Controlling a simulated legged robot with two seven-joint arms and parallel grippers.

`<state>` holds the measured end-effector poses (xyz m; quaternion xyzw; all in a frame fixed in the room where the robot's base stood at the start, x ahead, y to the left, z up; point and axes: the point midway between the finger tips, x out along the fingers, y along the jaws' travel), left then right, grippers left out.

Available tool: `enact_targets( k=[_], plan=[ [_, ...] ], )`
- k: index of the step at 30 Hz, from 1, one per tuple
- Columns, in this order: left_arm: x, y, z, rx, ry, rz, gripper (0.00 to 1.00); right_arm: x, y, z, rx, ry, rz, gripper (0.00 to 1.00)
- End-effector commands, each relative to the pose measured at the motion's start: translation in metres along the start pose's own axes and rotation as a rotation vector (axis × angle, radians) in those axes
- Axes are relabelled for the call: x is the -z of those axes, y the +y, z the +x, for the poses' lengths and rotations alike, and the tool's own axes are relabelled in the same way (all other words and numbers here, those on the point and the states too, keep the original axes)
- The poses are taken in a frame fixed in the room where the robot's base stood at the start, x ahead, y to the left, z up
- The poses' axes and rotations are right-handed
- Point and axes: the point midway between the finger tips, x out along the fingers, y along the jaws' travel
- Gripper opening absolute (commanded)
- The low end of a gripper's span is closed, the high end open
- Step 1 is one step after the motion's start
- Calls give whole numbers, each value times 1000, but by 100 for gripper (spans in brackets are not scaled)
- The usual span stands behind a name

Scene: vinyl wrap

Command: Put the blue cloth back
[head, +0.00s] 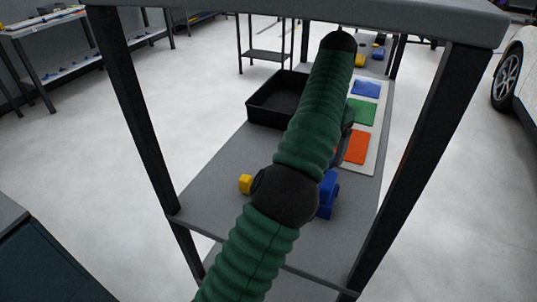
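A blue cloth square (366,88) lies at the far end of a pale board (368,163) on the shelf's right side. A green square (361,111) and an orange-red square (356,147) lie nearer on the same board, partly behind my arm. One green ribbed arm of mine rises from the bottom, slightly left of centre, and reaches over the shelf to a dark rounded end. I cannot make out gripper fingers on it. A small dark part beside the forearm is unclear. No second arm shows.
A black open tray (268,116) stands left on the grey shelf (215,178). A yellow block (245,184) and a blue object (327,194) flank my arm's dark joint. Dark posts and a top slab (430,22) frame the shelf. A car (515,85) is at right.

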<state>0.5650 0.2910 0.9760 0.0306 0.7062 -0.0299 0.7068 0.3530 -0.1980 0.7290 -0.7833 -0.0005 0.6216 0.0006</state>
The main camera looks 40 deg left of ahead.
Motion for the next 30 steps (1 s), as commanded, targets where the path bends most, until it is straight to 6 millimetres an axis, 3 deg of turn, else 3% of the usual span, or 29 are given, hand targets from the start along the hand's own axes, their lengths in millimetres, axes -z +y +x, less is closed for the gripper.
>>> enact_targets(
  k=[6, 12, 17, 22, 28, 29, 30],
  plan=[
    [28, 69, 1, 0, -1, -8, 49, -3, 0, 12, 0, 0, 0, 36],
    [50, 121, -1, -1, 0, -5, 49, -2, 0, 11, 0, 0, 0, 36],
    [56, 135, 6, 0, 0, -1, 49, -4, 0, 16, 0, 0, 0, 36],
    [56, 135, 38, 0, -1, 0, 49, -11, 0, 46, 0, 0, 0, 36],
    [56, 135, 36, 1, 0, 0, 43, -10, 0, 42, 0, 0, 0, 36],
    [56, 135, 36, 1, 1, 0, 82, -10, 0, 42, 0, 0, 0, 36],
    [56, 135, 36, 1, 1, 0, 87, -10, 0, 42, 0, 0, 0, 36]
  ],
)
